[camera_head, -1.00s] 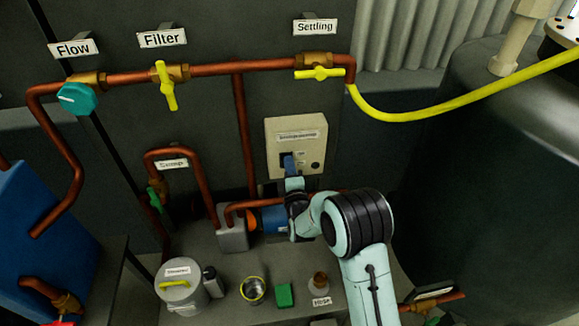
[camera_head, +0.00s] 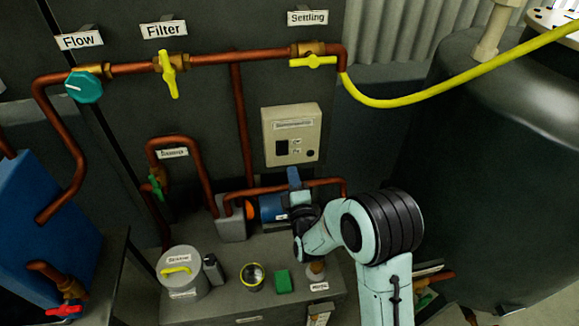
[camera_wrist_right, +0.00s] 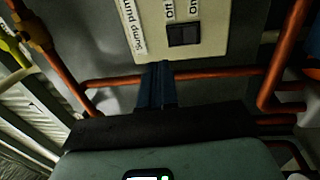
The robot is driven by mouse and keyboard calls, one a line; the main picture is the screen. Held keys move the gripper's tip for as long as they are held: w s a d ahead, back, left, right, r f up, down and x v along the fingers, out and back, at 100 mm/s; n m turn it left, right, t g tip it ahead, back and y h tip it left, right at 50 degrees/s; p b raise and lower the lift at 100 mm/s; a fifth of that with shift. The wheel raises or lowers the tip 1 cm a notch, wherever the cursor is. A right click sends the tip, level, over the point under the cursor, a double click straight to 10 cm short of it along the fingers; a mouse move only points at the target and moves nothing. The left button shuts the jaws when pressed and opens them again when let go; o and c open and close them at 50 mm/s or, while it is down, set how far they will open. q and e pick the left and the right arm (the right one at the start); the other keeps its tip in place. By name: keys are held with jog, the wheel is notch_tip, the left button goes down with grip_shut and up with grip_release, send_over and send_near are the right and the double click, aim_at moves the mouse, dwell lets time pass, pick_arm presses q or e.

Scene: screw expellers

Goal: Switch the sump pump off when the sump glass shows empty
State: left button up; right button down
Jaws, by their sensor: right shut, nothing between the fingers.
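The sump pump switch box (camera_head: 306,125) is a cream panel on the dark wall. Its dark rocker switch (camera_head: 281,147) also shows in the right wrist view (camera_wrist_right: 183,34), beside "Off" and "On" labels. I cannot tell which way the rocker is set. My right gripper (camera_head: 293,174) is shut and empty, below the box and apart from it. Its blue fingers show in the right wrist view (camera_wrist_right: 157,75), pointing toward the box. The blue pump motor (camera_head: 271,208) sits on the bench behind my right arm. I cannot make out the sump glass. My left gripper is out of view.
A copper pipe (camera_head: 325,181) runs between my gripper and the wall, below the box. A lidded pot (camera_head: 182,274), a grey bottle (camera_head: 213,269), a metal cup (camera_head: 253,277) and a green block (camera_head: 283,281) stand on the bench. A large dark tank (camera_head: 500,180) stands at right.

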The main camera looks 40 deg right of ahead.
jog(key=shift+s+a+r, duration=0.1)
jog(key=shift+s+a, duration=0.2)
jog(key=shift+s, duration=0.2)
jog(key=shift+s+a+r, duration=0.1)
jog(key=shift+s+a, duration=0.15)
jog(key=shift+s, duration=0.2)
jog(key=shift+f, duration=0.15)
jog(key=s+a+f+m+g+y+p, duration=0.2)
jog(key=s+a+f+g+y, duration=0.15)
jog(key=f, duration=0.45)
jog(key=s+a+f+m+g+y+p, duration=0.2)
jog(key=a+f+m+g, duration=0.15)
jog(key=f, duration=0.45)
jog(key=s+a+f+m+g+y+p, duration=0.1)
jog(key=s+a+f+m+g+y, duration=0.2)
jog(key=f, duration=0.5)
jog(key=s+a+f+m+g+y+p, duration=0.2)
jog(key=s+a+f+m+g, duration=0.1)
jog(key=s+a, duration=0.4)
jog(key=s+a+f+m+g+y+p, duration=0.2)
jog(key=s+a, duration=0.6)
jog(key=s, duration=0.4)
jog(key=f+m+g, duration=0.1)
jog(key=m+g, duration=0.1)
jog(key=g, duration=0.1)
jog(key=shift+s+f+m, duration=0.2)
jog(key=shift+s+m, duration=0.15)
jog(key=shift+y, duration=0.25)
